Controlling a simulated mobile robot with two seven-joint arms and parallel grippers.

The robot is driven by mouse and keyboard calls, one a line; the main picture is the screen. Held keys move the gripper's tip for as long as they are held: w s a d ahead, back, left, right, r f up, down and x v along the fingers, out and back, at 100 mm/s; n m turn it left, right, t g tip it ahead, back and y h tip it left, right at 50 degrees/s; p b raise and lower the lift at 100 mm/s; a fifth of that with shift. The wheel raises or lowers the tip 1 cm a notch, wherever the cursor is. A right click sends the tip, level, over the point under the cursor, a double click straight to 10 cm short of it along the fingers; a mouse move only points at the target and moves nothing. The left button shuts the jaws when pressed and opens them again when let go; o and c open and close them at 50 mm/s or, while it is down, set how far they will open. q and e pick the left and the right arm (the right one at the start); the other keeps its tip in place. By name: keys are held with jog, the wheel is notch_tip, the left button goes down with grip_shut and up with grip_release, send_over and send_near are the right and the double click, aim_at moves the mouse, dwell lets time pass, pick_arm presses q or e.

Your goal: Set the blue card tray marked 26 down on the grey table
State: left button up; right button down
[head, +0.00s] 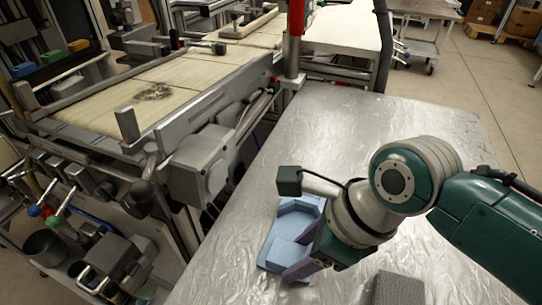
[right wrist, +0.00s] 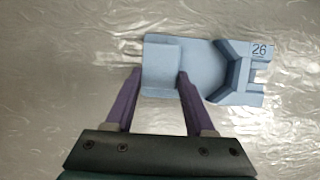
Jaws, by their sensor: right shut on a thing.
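The blue card tray (head: 287,248) is over the silver-grey table, partly hidden by my right gripper in the head view. In the right wrist view the tray (right wrist: 205,65) shows a flat left part, a notched right end and the number 26. My right gripper (head: 300,271) is shut on the tray's left part; its purple fingers also show in the right wrist view (right wrist: 160,78). I cannot tell whether the tray touches the table. The grey table (head: 345,120) has a crinkled, shiny top. My left gripper is out of view.
A dark grey block (head: 398,288) stands at the near edge of the head view, right of the tray. A conveyor (head: 150,95) with metal rails runs along the left of the table. The table top behind the arm is clear.

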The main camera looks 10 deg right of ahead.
jog(key=shift+c, duration=1.3)
grip_release()
jog(key=shift+f, duration=0.1)
jog(key=shift+r, duration=0.35)
jog(key=p+v, duration=0.5)
jog(key=v, duration=0.7)
jog(key=s+d+r+n+h, duration=0.1)
jog(key=s+n, duration=0.5)
jog(key=n, duration=0.7)
jog(key=s+d+r+n+t+h, duration=0.1)
jog(key=s+n, duration=0.5)
jog(key=n, duration=0.7)
jog(key=d+r+h, duration=0.1)
jog(key=d, duration=0.1)
jog(key=shift+d+r+n+h, duration=0.25)
jog(key=shift+d+n+h, duration=0.05)
jog(key=shift+n, duration=0.1)
